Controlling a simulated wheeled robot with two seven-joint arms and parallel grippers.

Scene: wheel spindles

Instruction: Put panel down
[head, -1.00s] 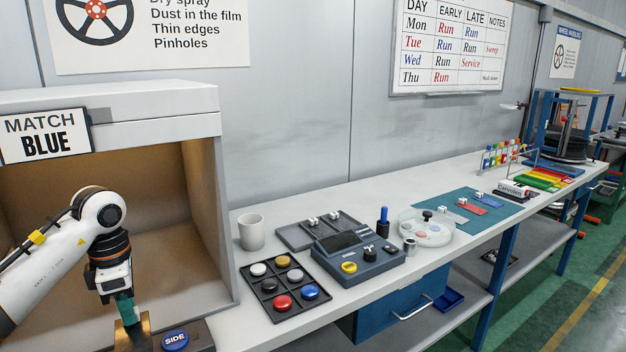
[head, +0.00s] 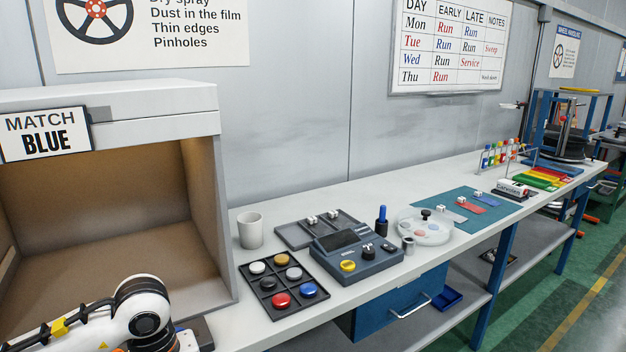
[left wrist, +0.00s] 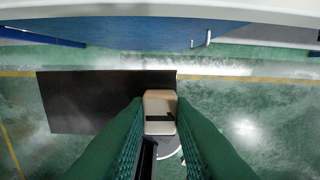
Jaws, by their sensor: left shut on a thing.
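In the head view, the wrist of my left arm shows at the bottom left, in front of the booth (head: 80,215), while the fingers are below the picture. My right gripper is not in view.
The bench holds a black tray of coloured buttons (head: 266,311), a grey control box (head: 385,262), a white mug (head: 250,231) and a teal mat (head: 500,215). The booth inside looks empty. In the left wrist view, a dark rectangle (left wrist: 85,100) shows against the green floor.

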